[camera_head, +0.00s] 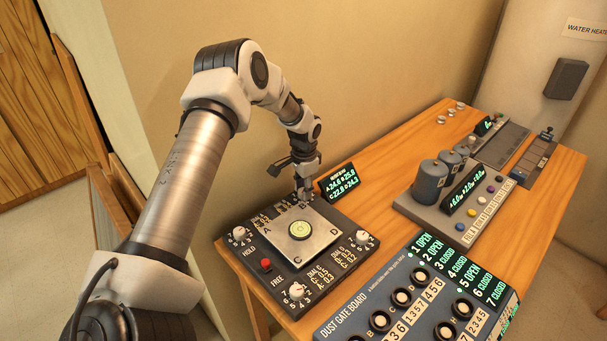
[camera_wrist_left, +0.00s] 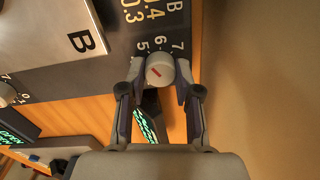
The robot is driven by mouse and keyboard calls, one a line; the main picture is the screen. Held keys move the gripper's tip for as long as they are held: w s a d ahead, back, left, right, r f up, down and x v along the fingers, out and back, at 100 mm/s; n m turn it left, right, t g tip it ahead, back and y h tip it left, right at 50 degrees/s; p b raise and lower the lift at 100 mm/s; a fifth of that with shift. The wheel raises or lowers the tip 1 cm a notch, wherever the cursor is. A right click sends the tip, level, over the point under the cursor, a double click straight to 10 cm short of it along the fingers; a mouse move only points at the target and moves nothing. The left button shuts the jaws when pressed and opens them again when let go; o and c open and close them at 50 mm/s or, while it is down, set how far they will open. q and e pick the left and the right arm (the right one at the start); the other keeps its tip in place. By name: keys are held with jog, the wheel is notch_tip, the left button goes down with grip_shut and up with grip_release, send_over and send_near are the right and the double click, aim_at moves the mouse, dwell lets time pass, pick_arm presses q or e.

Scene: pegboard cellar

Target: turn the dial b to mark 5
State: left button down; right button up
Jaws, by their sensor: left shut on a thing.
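Dial b is a pale round knob (camera_wrist_left: 160,68) with a short red line on its top, seen in the left wrist view beside the plate corner lettered B. The printed numbers 5, 6 and 7 show around its far side; I cannot tell exactly which one the line points to. My left gripper (camera_head: 304,193) reaches down at the back corner of the dark panel (camera_head: 270,284). In the left wrist view its fingers (camera_wrist_left: 160,84) are shut on the knob from both sides. In the head view the gripper largely hides this dial. My right gripper is not in view.
A square plate with a round green level (camera_head: 300,230) covers the panel's middle. Other dials stand at the left (camera_head: 239,234), right (camera_head: 362,238) and front (camera_head: 296,291). The Dust Gate Board (camera_head: 420,300) lies to the right.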

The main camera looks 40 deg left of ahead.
pick_arm(q)
jog(key=shift+s+f, duration=0.2)
jog(key=c, duration=0.8)
grip_release()
jog(key=shift+w, duration=0.1)
jog(key=shift+r, duration=0.1)
jog(key=shift+w+r, duration=0.1)
jog(key=shift+r, duration=0.4)
notch_tip(320, 180, up, 11)
jog(key=shift+d, duration=0.1)
